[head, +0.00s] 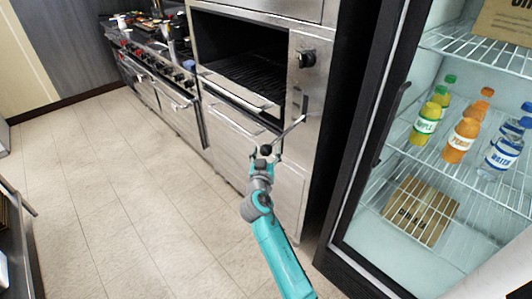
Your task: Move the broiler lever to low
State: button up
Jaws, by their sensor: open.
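The broiler (307,150) is a steel unit in the middle of the head view, with an open dark cavity and a rack. Its lever (291,130) is a thin metal rod sticking out from a dark vertical slot on the right front panel, angled down and to the left. My gripper (266,152) is open at the end of my teal arm, close to the outer end of the lever. I cannot tell whether it touches the lever. The fingers are small and partly hidden by the wrist.
A black knob (307,59) sits above the lever slot. An open fridge (368,215) with bottles and a box stands close on the right. A stove range (160,75) runs along the back left. The tiled floor (130,200) on the left is clear.

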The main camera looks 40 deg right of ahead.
jog(key=v, duration=1.1)
jog(key=shift+s+a, duration=0.25)
jog(key=shift+s, duration=0.1)
jog(key=s+a+f+n+t+y, duration=0.1)
jog(key=s+a+f+n+y, duration=0.35)
jog(key=s+a+f, duration=0.4)
jog(key=s+a+f+n+t+y, duration=0.1)
jog(key=s+a+f+n+y, duration=0.35)
jog(key=s, duration=0.65)
jog(key=s+a+r+y, duration=0.1)
jog(key=s+a+r, duration=0.1)
jog(key=s, duration=0.5)
jog(key=s+a+r+y, duration=0.2)
jog(key=s+r, duration=0.1)
jog(key=s, duration=0.4)
jog(key=s+a+r+y, duration=0.1)
jog(key=s+a+r, duration=0.1)
jog(key=s, duration=0.6)
jog(key=shift+r+m+t, duration=0.4)
jog(key=shift+r, duration=0.35)
